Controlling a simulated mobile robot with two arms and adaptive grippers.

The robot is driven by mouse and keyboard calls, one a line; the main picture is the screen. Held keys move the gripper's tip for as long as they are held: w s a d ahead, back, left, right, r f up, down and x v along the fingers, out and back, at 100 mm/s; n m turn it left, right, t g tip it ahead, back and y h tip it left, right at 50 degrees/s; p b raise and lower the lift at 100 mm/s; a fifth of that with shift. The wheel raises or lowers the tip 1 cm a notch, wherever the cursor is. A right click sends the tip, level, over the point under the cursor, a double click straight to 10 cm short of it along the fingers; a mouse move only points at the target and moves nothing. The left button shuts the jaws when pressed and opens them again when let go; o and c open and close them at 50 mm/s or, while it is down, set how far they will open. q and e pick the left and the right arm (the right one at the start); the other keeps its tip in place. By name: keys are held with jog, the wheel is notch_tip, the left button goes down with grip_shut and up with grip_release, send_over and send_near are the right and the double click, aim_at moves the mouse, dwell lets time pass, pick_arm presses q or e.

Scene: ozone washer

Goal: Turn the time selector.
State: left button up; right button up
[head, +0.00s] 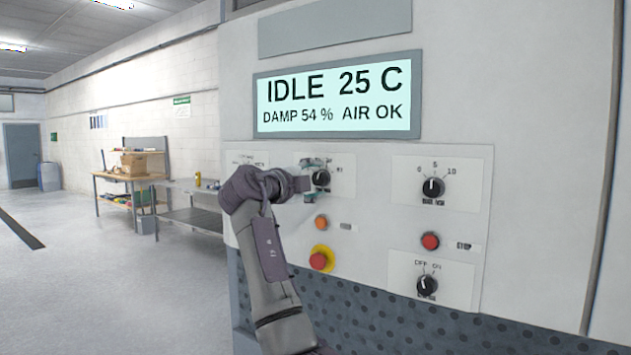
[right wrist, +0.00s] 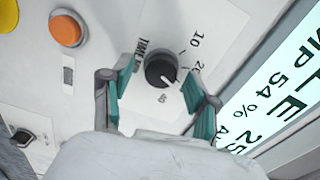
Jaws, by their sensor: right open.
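The time selector is a round black knob (head: 321,178) on a white label on the machine's front panel. In the right wrist view, the knob (right wrist: 161,71) has a white pointer line, with TIME, 10, 20 and 40 printed around it. The pointer seems to lie between 20 and 40. My right gripper (head: 311,180) is open at the knob. In the right wrist view, its teal-padded fingers (right wrist: 158,82) stand on either side of the knob, with visible gaps. My left gripper is not in view.
Below the knob are an orange button (head: 321,222) and a red button on yellow (head: 321,258). To the right are another dial (head: 433,187), a red stop button (head: 430,241) and an off/on knob (head: 427,285). The lit display (head: 338,96) is above. Floor on the left is open.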

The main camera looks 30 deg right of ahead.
jog(key=v, duration=1.1)
jog(key=shift+s+a, duration=0.15)
jog(key=shift+a, duration=0.15)
